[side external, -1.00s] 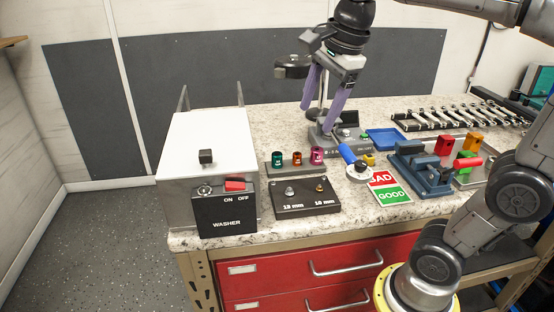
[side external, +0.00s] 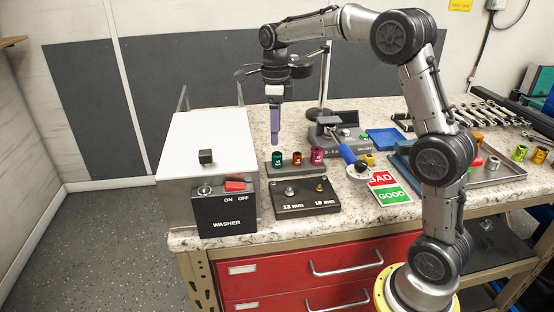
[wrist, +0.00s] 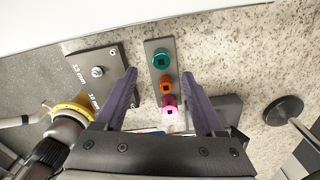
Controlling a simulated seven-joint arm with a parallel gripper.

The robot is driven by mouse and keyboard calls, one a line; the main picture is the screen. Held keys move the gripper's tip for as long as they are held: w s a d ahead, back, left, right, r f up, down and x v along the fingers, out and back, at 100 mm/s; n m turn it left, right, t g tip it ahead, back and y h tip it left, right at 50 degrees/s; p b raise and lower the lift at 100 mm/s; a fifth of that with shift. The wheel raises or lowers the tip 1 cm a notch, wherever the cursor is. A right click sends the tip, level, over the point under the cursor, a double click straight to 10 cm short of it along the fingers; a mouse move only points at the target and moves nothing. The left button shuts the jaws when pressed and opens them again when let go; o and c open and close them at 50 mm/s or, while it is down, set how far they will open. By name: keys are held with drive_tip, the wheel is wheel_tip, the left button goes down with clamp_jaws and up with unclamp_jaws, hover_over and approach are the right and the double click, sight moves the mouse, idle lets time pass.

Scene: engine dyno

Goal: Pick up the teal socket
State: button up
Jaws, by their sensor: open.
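The teal socket (side external: 277,159) stands upright at the left end of a grey rail (side external: 292,168), beside an orange socket (side external: 297,159) and a pink socket (side external: 317,155). In the wrist view the teal socket (wrist: 161,58) is farthest ahead, beyond the fingertips. My gripper (side external: 275,143) hangs pointing down just above and close to the teal socket in the side view. In the wrist view my gripper (wrist: 161,83) has its two purple fingers spread wide with nothing held between them. The orange socket (wrist: 165,85) and pink socket (wrist: 169,107) appear between the fingers.
A black board (side external: 306,196) with two bolts lies in front of the rail. The white washer box (side external: 205,150) stands to the left.

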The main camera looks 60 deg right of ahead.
sight(277, 154)
drive_tip(key=f, duration=0.8)
drive_tip(key=shift+d+f, duration=0.2)
clamp_jaws()
